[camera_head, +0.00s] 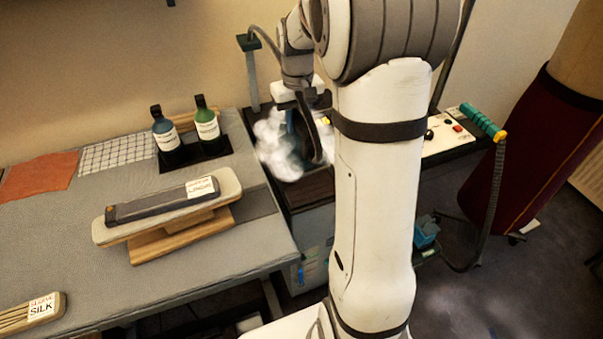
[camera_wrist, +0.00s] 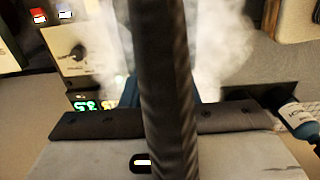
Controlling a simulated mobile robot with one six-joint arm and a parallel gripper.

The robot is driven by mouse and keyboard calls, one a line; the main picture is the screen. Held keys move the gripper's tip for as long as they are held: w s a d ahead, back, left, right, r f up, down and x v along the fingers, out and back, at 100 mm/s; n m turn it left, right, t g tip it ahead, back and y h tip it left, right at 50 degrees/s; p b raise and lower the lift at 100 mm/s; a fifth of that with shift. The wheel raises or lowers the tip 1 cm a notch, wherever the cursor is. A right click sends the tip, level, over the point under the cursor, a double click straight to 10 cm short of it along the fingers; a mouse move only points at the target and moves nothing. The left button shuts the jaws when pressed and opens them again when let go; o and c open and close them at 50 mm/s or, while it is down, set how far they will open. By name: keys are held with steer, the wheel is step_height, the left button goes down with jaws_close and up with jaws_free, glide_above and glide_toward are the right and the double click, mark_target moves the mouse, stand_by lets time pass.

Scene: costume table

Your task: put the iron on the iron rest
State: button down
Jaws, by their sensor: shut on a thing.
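My gripper (camera_head: 301,104) is shut on the iron (camera_head: 298,130) and holds it over the dark ironing station. The iron is dark and blue, partly hidden by white steam (camera_head: 277,145). In the wrist view, blue parts of the iron (camera_wrist: 130,93) show behind a thick dark column that crosses the middle of the picture. A dark, flat surface (camera_head: 312,190) below the iron looks like the iron rest. Steam and my arm hide much of it, and I cannot tell whether the iron touches it.
The grey table (camera_head: 240,245) at left holds a wooden sleeve board (camera_head: 165,245) and two bottles (camera_head: 207,124) on a black tray. A control panel (camera_head: 445,132) with knobs is right of my arm. A dark hose (camera_head: 492,195) hangs at its end.

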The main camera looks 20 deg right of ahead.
steer(key=shift+w+d+f, duration=0.25)
steer(key=shift+d+f, duration=0.2)
steer(key=shift+d, duration=0.05)
steer(key=shift+w+d+f, duration=0.2)
steer(key=shift+d+f, duration=0.2)
steer(key=shift+d, duration=0.05)
step_height(320, 180, down, 5)
steer(key=shift+r+p, duration=0.1)
steer(key=shift+p, duration=0.2)
steer(key=shift+f, duration=2.05)
steer(key=shift+f, duration=0.2)
steer(key=c, duration=1.1)
jaws_free()
